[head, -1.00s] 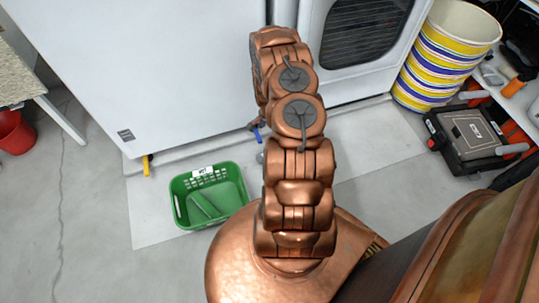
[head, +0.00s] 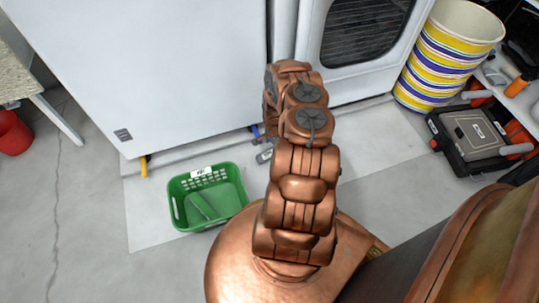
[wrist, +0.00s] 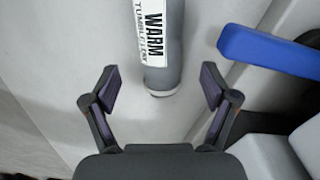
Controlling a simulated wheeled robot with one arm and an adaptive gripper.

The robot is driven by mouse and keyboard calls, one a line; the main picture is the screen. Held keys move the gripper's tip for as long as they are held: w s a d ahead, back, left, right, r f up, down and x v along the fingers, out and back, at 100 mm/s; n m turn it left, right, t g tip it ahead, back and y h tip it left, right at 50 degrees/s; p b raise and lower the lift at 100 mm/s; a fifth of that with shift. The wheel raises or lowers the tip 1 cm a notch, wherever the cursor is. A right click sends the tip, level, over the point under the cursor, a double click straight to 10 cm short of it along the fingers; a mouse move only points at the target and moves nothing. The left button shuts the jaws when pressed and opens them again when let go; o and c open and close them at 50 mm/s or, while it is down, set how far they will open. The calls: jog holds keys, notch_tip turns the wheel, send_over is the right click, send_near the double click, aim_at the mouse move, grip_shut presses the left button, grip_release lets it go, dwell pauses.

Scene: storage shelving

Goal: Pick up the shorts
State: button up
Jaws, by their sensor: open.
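No piece of clothing that I can clearly make out as shorts is in view. In the wrist view a grey, rounded, tube-like thing (wrist: 163,72) has a white label reading "WARM TUMBLE LOW". I cannot tell whether it is rolled cloth. Its near end lies between the fingertips of my gripper (wrist: 157,88), which is open, with a gap on both sides. What seems to be the same grey thing (head: 264,156) lies on the floor left of my arm in the head view. There my gripper is hidden behind the arm.
A green basket (head: 237,215) with a white label stands on the floor at left. A white appliance (head: 150,70) stands behind, with a blue piece (wrist: 268,50) low at its edge. Striped buckets (head: 440,55) and a black case (head: 475,138) are at right.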

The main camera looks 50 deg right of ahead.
aim_at(273, 149)
jog(key=shift+w+d+f+b, duration=0.15)
jog(key=shift+f+b, duration=0.4)
jog(key=shift+f, duration=1.3)
jog(key=shift+c, duration=0.4)
jog(key=c, duration=1.3)
jog(key=shift+r, duration=0.15)
notch_tip(273, 149, up, 10)
jog(key=p, duration=0.3)
